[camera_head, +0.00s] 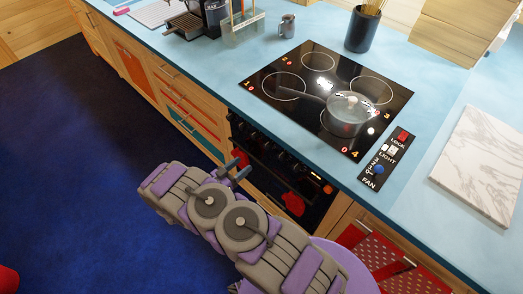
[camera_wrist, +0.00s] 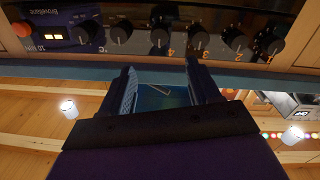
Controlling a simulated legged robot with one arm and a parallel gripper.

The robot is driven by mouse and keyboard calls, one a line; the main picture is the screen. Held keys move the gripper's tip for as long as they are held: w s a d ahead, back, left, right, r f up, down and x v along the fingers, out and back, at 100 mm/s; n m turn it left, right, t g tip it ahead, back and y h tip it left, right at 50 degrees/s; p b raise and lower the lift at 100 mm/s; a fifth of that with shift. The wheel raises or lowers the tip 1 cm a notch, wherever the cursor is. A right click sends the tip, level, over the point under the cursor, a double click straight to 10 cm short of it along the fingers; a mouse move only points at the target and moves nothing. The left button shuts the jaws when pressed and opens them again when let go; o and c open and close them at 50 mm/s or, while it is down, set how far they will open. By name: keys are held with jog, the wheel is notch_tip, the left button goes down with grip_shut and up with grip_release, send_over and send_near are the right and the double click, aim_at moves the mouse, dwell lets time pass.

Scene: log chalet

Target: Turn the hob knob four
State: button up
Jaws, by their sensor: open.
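The oven's dark control panel (camera_wrist: 140,12) crosses the top of the wrist view. A row of black hob knobs (camera_wrist: 197,36) sticks out of it, with small orange numbers beside some. A number 4 shows near the knob (camera_wrist: 160,33) above the gap between my fingers, but I cannot tell for certain which knob it belongs to. My gripper (camera_wrist: 163,80) is open and empty, its fingers pointing at the panel, apart from the knobs. In the head view my gripper (camera_head: 236,168) is in front of the oven; the knobs there are small and partly hidden.
A glass-lidded pot (camera_head: 346,112) stands on the black hob (camera_head: 275,78) above the oven. The blue worktop (camera_head: 215,62) overhangs the front. A switch panel (camera_head: 388,155) and marble board (camera_head: 484,160) lie to the right.

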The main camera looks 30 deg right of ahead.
aim_at(265, 147)
jog(key=b+x, duration=0.2)
jog(key=x, duration=1)
jog(key=shift+c, duration=0.3)
jog(key=c, duration=1)
